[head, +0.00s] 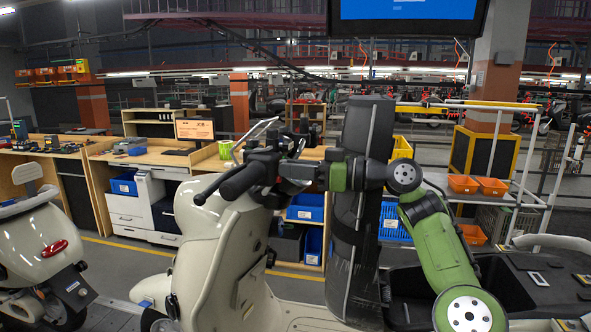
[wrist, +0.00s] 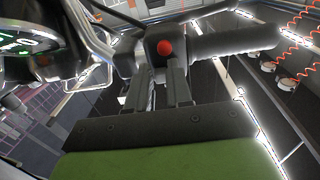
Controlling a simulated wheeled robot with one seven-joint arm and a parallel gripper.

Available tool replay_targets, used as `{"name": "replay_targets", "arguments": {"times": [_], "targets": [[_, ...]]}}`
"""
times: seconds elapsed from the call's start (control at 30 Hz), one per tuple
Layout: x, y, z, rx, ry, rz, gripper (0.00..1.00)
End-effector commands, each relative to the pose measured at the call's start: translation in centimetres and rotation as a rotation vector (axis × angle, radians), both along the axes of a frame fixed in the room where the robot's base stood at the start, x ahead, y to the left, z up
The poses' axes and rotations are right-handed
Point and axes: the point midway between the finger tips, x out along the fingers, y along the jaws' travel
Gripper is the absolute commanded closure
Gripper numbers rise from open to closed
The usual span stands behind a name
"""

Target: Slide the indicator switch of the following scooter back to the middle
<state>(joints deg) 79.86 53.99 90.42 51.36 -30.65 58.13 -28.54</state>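A cream scooter (head: 222,235) stands in front of me, its dark handlebar (head: 248,176) at the top. My gripper (head: 290,170) is at this handlebar, reaching in from the right. In the wrist view, my gripper (wrist: 160,70) has two dark fingers with a narrow gap between them. Their tips are close below a dark switch housing (wrist: 150,60) with a round red button (wrist: 164,47). Whether they touch it I cannot tell. A black handle grip (wrist: 235,40) extends to the right. The indicator slider and its position cannot be made out.
Another cream scooter (head: 38,245) with a red light stands at left. A tall dark panel (head: 360,215) rises beside my arm. Wooden benches (head: 130,165) and blue bins (head: 306,207) are behind. Silver bars (wrist: 97,45) and a lit display (wrist: 18,42) are near my gripper.

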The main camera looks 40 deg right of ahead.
Motion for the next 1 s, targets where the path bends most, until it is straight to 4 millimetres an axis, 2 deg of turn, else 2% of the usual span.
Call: {"name": "replay_targets", "arguments": {"times": [0.03,0.1,0.13,0.77,0.8,0.93,1.0], "targets": [[-0.01,-0.01,0.0,0.0,0.0,0.0,0.88],[-0.01,-0.01,0.0,0.0,0.0,0.0,0.99],[-0.01,-0.01,0.0,0.0,0.0,0.0,1.0],[-0.57,0.71,0.09,0.0,-0.001,0.001,1.0],[-0.57,0.71,0.1,0.0,-0.001,0.001,0.81],[-0.56,0.7,0.09,0.0,-0.001,0.001,0.61],[-0.56,0.7,0.09,0.0,-0.001,0.001,0.57]]}}
